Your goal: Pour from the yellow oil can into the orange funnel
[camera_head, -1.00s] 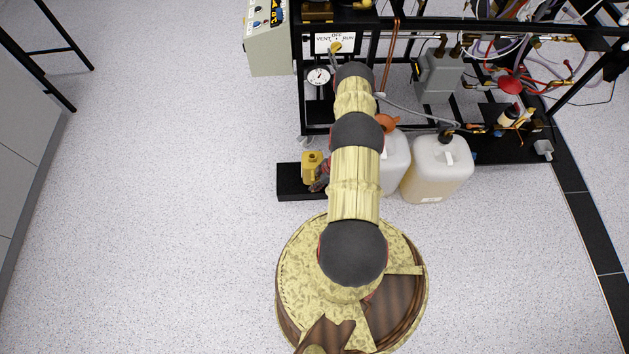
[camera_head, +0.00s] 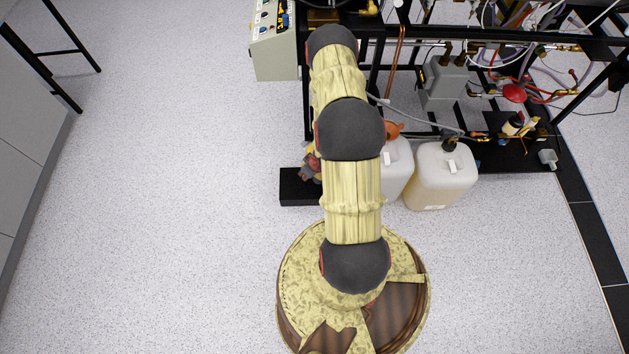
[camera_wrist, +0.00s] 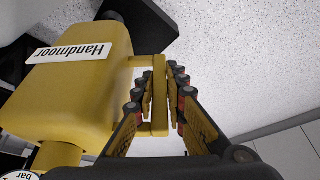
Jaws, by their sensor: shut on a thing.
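The yellow oil can (camera_wrist: 82,98) fills the left of the wrist view, with a white label reading "Handmoor". My gripper (camera_wrist: 161,88) is shut on its handle, with fingers on both sides of it. The can looks tilted in this view, but its true tilt is hard to tell. In the head view my arm hides nearly all of the can and much of the gripper (camera_head: 311,166). The orange funnel (camera_head: 394,130) sits at the top of the left white jug, right of my arm and partly hidden by it. The can's spout is not clearly visible.
The left jug (camera_head: 397,170) and a second pale jug (camera_head: 440,177) stand side by side before the black rig frame. A black platform (camera_head: 297,190) lies left of my arm. A grey hose crosses near the funnel. The floor to the left is clear.

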